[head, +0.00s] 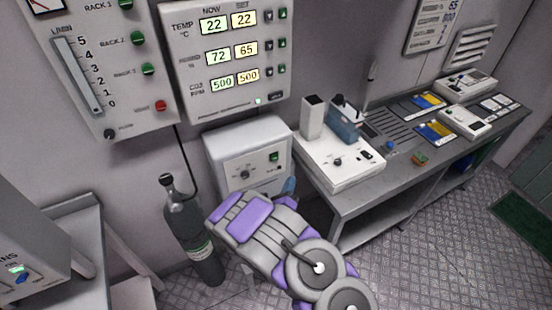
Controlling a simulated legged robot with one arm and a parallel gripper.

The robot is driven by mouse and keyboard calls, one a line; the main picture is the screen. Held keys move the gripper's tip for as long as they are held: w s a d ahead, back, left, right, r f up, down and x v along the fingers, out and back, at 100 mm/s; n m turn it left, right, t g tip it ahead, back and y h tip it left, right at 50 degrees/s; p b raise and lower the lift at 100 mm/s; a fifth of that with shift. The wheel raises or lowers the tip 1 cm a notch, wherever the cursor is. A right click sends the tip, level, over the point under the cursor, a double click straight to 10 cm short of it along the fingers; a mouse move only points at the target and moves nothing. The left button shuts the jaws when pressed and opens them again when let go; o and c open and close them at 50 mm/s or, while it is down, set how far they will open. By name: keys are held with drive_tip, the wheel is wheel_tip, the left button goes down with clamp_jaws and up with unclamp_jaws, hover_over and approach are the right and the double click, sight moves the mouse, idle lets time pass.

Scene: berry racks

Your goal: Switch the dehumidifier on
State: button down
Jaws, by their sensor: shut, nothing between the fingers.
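A white cabinet (222,150) stands against the wall below the climate panel; it appears to be the dehumidifier, though I can read no name on it. Its front has a round knob (245,174) and a small green-lit switch (274,156) at the upper right. My arm reaches up in front of the cabinet and covers its lower part. The blue-grey tip of my gripper (288,187) shows just below and right of the switch, apart from it in the picture; the gripper is shut and empty. Most of the gripper is hidden behind my arm.
The climate panel (190,97) reads humidity 72 now, 65 set. A rack panel (120,115) with a slider and buttons hangs left. A dark gas cylinder (183,222) stands left of the cabinet. A long bench (385,185) with instruments runs right. Bare floor (445,255) lies at lower right.

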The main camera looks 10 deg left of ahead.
sight(275, 157)
drive_tip(key=w+a+b, duration=0.2)
drive_tip(key=w+a, duration=0.3)
drive_tip(key=w, duration=0.2)
drive_tip(key=shift+w+b, duration=0.15)
drive_tip(key=shift+b, duration=0.15)
idle(2.2)
drive_tip(key=shift+w+a+r, duration=0.1)
drive_tip(key=shift+w+a, duration=0.05)
drive_tip(key=shift+w, duration=0.15)
drive_tip(key=shift+w+a+b, duration=0.25)
drive_tip(key=shift+w+b, duration=0.15)
drive_tip(key=shift+b, duration=0.15)
idle(0.9)
drive_tip(key=shift+s+d, duration=0.5)
drive_tip(key=shift+s, duration=0.25)
